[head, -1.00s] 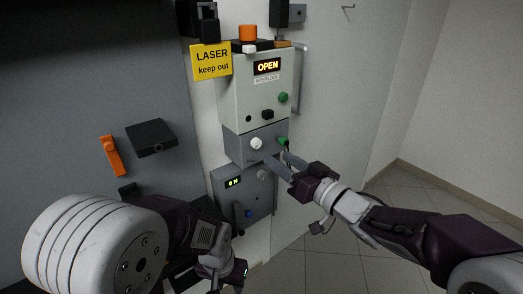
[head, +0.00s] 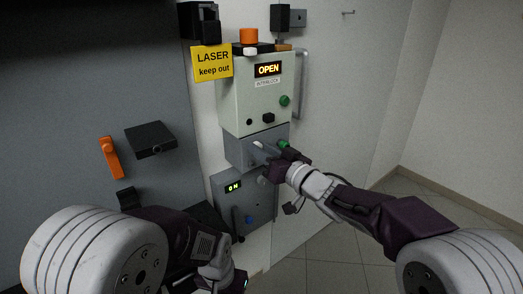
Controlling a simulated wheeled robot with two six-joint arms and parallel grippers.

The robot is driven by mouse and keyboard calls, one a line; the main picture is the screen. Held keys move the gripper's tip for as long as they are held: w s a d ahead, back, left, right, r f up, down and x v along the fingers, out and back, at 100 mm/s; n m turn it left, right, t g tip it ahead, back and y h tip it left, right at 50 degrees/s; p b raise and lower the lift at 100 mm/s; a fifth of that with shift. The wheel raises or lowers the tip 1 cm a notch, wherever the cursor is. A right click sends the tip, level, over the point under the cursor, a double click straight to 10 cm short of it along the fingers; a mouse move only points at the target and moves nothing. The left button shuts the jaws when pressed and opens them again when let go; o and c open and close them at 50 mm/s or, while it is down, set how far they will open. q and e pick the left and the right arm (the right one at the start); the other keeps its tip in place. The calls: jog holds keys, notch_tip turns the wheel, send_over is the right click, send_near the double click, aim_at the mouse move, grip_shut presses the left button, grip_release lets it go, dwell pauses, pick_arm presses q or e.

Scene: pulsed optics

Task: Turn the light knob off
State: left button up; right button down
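A small grey box (head: 236,150) in the middle of the wall stack carries a pale knob (head: 258,145) on its front and a green part (head: 283,144) at its right. I take the pale knob for the light knob, but no label is readable. My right gripper (head: 266,149) is at the box front with its fingertips at the knob, partly covering it. Whether they touch or grip it I cannot tell. My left gripper (head: 232,281) is low at the bottom of the picture, away from the boxes; its fingers are not clear.
Above is a pale box (head: 232,98) with a lit OPEN display and a green button. Below is a grey box (head: 228,205) with a lit ON display and a blue knob. A yellow laser sign (head: 212,62) hangs upper left. The floor at right is clear.

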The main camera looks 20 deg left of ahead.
jog(key=shift+n, duration=0.3)
jog(key=n+b, duration=0.3)
jog(key=n, duration=0.8)
jog(key=shift+n, duration=0.3)
dwell(0.4)
jog(key=c, duration=1.1)
grip_release()
jog(key=shift+c, duration=0.2)
